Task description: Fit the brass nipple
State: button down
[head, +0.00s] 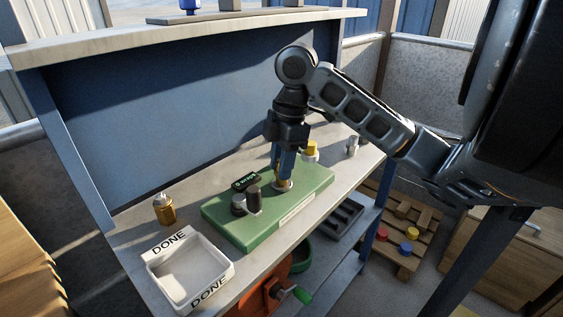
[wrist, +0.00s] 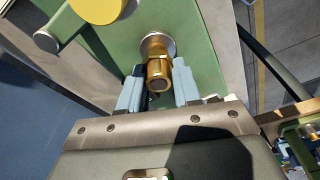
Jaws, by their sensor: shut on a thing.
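The brass nipple (wrist: 158,72) is between the pale blue fingers of my gripper (wrist: 158,92) in the wrist view. My gripper is shut on it. The nipple's far end meets a round silver ring (wrist: 152,43) on the green block; I cannot tell how deep it sits or whether it is threaded in. In the head view my gripper (head: 283,172) points down at the right part of the green block (head: 222,214), just over the silver ring (head: 284,186). The fingers mostly hide the nipple there.
Dark and grey cylinders (head: 253,199) and a small display (head: 245,182) are on the block's left part. A yellow-topped part (head: 311,149) stands close behind my gripper. A white DONE tray (head: 222,268) and a brass bottle (head: 164,210) stand left. A grey fitting (head: 352,146) stands right.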

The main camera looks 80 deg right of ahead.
jog(key=c, duration=0.7)
grip_release()
jog(key=shift+s+d+r+p, duration=0.1)
jog(key=shift+s+r+p, duration=0.05)
jog(key=shift+r, duration=1.1)
jog(key=shift+s+d+r+p, duration=0.15)
jog(key=shift+s+r+p, duration=0.05)
jog(key=shift+r, duration=1.1)
jog(key=shift+s+d+r+p, duration=0.1)
jog(key=shift+s+r+p, duration=0.05)
jog(key=shift+r, duration=1.1)
